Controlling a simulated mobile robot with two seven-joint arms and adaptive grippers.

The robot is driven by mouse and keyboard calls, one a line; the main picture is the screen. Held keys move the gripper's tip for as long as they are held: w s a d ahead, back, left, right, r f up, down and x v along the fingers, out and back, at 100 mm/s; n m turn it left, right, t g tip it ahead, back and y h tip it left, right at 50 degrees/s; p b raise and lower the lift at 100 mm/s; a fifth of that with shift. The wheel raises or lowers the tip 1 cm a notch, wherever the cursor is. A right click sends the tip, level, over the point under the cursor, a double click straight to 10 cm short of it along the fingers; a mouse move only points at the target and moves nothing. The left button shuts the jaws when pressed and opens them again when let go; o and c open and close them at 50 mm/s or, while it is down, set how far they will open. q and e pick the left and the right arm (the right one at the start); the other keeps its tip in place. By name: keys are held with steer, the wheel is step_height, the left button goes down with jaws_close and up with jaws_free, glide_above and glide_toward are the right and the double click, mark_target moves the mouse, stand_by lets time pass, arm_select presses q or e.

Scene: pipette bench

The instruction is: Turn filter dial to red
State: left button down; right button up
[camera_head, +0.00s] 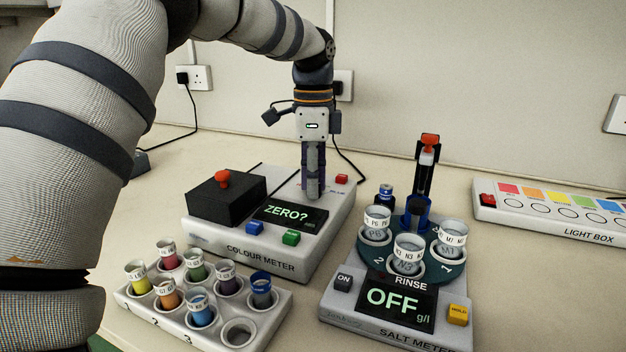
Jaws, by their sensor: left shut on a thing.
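The colour meter (225,236) stands at the middle left of the bench, and its display (290,214) reads "ZERO?". My left gripper (314,190) points straight down over the back right of the meter's top. Its fingers are close together and shut on the filter dial, which they hide almost wholly. Part of a small coloured label, seemingly blue, shows beside the fingers. I cannot tell which colour the dial points to. My right gripper is not in view.
A black lidded block (226,195) with a red knob sits on the meter's left, with blue and green buttons in front. A vial rack (262,330) stands in front. The salt meter (345,318), reading "OFF", and the light box (535,221) are to the right.

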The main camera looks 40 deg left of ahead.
arm_select(q)
steer(key=shift+n, duration=0.3)
steer(key=shift+r+n, duration=0.1)
steer(key=shift+n, duration=1)
steer(key=n, duration=0.5)
steer(key=shift+s+p, duration=0.1)
steer(key=shift+p, duration=0.2)
steer(key=n, duration=0.4)
steer(key=shift+n, duration=0.3)
steer(key=shift+n+t, duration=0.3)
steer(key=shift+n, duration=1.6)
steer(key=c, duration=1.4)
jaws_free()
steer(key=shift+o, duration=0.2)
